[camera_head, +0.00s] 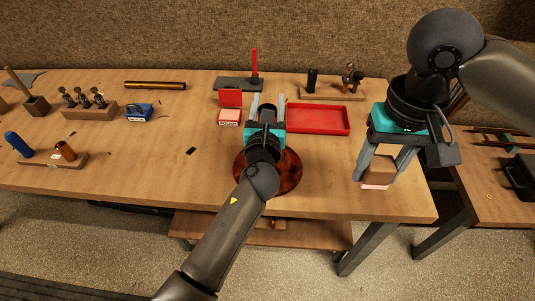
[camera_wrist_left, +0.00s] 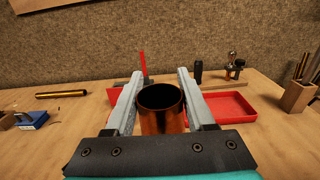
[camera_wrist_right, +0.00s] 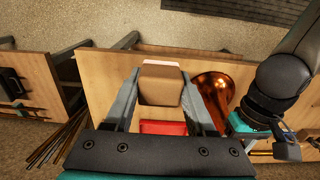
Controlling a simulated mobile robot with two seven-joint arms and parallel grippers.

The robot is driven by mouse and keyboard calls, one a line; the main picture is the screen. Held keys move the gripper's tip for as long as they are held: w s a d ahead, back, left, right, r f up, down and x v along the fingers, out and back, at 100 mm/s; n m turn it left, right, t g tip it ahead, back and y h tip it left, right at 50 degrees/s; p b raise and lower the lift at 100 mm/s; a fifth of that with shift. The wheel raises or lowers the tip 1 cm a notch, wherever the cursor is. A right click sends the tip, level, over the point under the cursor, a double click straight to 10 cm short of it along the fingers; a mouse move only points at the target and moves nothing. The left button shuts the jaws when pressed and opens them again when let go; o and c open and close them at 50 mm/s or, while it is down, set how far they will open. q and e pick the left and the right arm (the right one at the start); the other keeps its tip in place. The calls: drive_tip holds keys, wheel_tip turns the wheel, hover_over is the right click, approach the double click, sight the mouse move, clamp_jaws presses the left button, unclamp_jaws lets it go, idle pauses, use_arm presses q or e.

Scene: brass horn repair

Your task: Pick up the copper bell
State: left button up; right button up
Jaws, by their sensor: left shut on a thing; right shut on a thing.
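The copper bell (camera_head: 288,170) stands with its wide flare down near the front edge of the table. Its upright tube (camera_wrist_left: 162,115) is between the fingers of my left gripper (camera_head: 267,104), which is shut on it. My left wrist and forearm hide much of the bell in the head view. The flare and side also show in the right wrist view (camera_wrist_right: 212,88). My right gripper (camera_head: 376,178) is shut on a brown block (camera_head: 380,168) with a pink face, at the right of the bell. I cannot tell whether this block touches the table.
A red tray (camera_head: 318,119) lies behind and right of the bell. A pink block (camera_head: 229,116) and a red upright piece (camera_head: 231,98) stand behind left. A blue box (camera_head: 139,111), a brass tube (camera_head: 155,86) and wooden holders are further left.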

use_arm(q)
clamp_jaws()
idle(0.3)
drive_tip(key=shift+r, duration=0.15)
wheel_tip(320, 180, up, 10)
idle(0.7)
wheel_tip(320, 180, down, 10)
idle(1.9)
idle(0.6)
drive_tip(key=o, duration=0.5)
unclamp_jaws()
drive_tip(key=shift+o, duration=0.2)
